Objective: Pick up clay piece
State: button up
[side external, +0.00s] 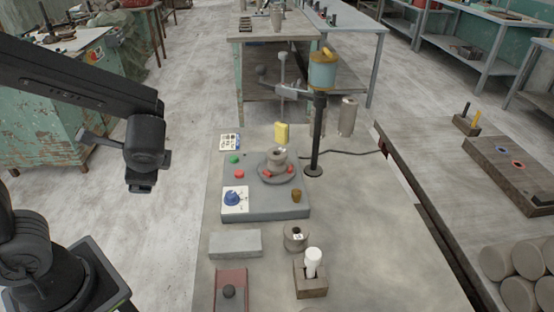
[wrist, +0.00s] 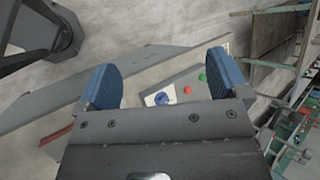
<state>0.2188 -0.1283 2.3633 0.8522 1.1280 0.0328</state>
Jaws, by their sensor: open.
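My gripper (side external: 141,187) hangs in the air left of the worktable, well apart from everything on it. In the wrist view its two blue-padded fingers (wrist: 165,82) are spread with nothing between them. A small grey clay pot (side external: 277,157) sits on the round wheel plate (side external: 262,180) of a grey machine. Small red pieces (side external: 267,173) lie on the plate beside the pot. A dark round lump (side external: 228,291) rests on a reddish board (side external: 230,275) at the front. I cannot tell which of these is the clay piece.
The grey machine (side external: 265,207) has a blue knob (side external: 233,198). A post (side external: 316,140) stands behind it at the right. A grey block (side external: 235,243), a second small pot (side external: 295,238) and a wooden holder with a white-topped tool (side external: 312,282) stand in front. The table's right side is clear.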

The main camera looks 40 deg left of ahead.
jog(key=w+a+f+m+t+y, duration=0.1)
jog(key=w+f+m+t+y, duration=0.15)
jog(key=w+m, duration=0.25)
jog(key=m+t+h, duration=0.5)
jog(key=m+t, duration=0.8)
jog(key=m, duration=0.6)
send_near(273, 160)
jog(key=shift+s+a, duration=0.2)
jog(key=shift+s, duration=0.3)
jog(key=shift+s+a, duration=0.25)
jog(key=shift+s, duration=0.3)
jog(key=shift+w+d+f+h, duration=0.1)
jog(key=shift+w+f+h, duration=0.15)
jog(key=shift+h, duration=0.1)
jog(key=x, duration=0.8)
jog(key=shift+w+r, duration=0.15)
jog(key=shift+d+x, duration=0.15)
jog(key=shift+x, duration=1.15)
jog(key=shift+d+x, duration=0.15)
jog(key=shift+x, duration=1.1)
jog(key=shift+w+r, duration=0.1)
jog(key=shift+r, duration=0.1)
jog(key=c, duration=1.1)
